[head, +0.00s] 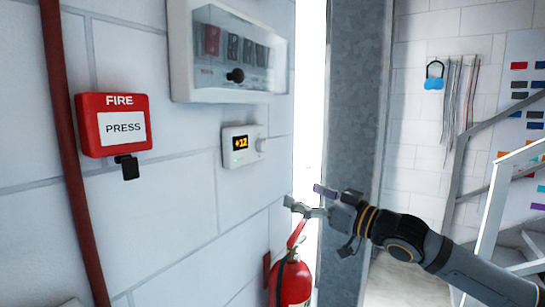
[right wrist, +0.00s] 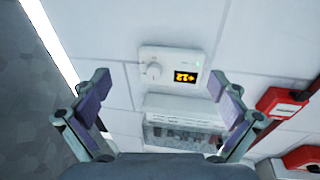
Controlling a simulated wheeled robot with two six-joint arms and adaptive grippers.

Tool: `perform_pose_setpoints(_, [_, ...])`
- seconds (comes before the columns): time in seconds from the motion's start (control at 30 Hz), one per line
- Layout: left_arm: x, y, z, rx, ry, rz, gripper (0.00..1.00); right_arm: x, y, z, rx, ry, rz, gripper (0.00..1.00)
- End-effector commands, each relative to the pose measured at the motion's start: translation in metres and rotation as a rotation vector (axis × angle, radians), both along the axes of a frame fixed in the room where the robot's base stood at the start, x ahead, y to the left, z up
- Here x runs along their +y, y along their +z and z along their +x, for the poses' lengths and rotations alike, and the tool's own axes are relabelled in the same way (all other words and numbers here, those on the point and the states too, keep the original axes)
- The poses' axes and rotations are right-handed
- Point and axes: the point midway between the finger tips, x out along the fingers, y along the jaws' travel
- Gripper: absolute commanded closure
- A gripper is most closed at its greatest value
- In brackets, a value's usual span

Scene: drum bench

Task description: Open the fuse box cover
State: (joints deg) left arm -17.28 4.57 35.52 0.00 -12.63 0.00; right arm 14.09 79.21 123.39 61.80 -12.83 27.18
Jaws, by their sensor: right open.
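The fuse box (head: 180,55) is a pale box on the white wall, at the top middle of the head view. Its clear cover (head: 215,85) looks shut over a row of switches, one red and the others dark. A black knob (head: 236,76) sits low on the cover. The fuse box also shows in the right wrist view (right wrist: 185,103), partly hidden by my gripper body. My right gripper (head: 307,201) is open and empty, below and to the right of the fuse box, apart from it. My left gripper is not in view.
A thermostat (head: 240,146) reading +12 is on the wall below the fuse box. A red fire button box (head: 112,138) is left of it. A red extinguisher (head: 290,285) hangs below my right gripper. A grey metal column (head: 355,90) stands to the right.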

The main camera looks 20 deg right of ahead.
Motion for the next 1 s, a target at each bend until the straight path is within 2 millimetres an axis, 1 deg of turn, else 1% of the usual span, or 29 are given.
perform_pose_setpoints(0.03, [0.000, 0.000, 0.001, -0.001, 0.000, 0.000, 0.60, 0.003, 0.049, -0.014, -0.071, 0.031, 0.014, 0.02])
perform_pose_setpoints(0.1, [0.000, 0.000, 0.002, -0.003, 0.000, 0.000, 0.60, 0.008, 0.102, -0.035, -0.143, 0.079, 0.061, 0.02])
perform_pose_setpoints(0.2, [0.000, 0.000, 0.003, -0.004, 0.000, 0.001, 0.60, 0.014, 0.152, -0.059, -0.212, 0.126, 0.108, 0.02])
perform_pose_setpoints(0.27, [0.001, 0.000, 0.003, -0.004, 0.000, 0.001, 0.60, 0.016, 0.169, -0.069, -0.235, 0.142, 0.126, 0.02])
perform_pose_setpoints(0.33, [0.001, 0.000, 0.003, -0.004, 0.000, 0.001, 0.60, 0.018, 0.179, -0.075, -0.249, 0.153, 0.137, 0.02])
perform_pose_setpoints(0.47, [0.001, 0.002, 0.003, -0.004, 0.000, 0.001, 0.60, 0.018, 0.182, -0.076, -0.252, 0.157, 0.143, 0.02])
perform_pose_setpoints(0.57, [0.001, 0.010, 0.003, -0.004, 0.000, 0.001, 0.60, 0.018, 0.185, -0.074, -0.251, 0.157, 0.147, 0.02])
perform_pose_setpoints(0.77, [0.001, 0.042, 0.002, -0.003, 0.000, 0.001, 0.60, 0.022, 0.194, -0.065, -0.250, 0.157, 0.152, 0.02])
perform_pose_setpoints(0.97, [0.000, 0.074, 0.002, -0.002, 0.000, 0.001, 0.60, 0.033, 0.200, -0.056, -0.251, 0.157, 0.151, 0.02])
perform_pose_setpoints(1.0, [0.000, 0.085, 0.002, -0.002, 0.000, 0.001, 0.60, 0.034, 0.203, -0.053, -0.248, 0.157, 0.151, 0.02])
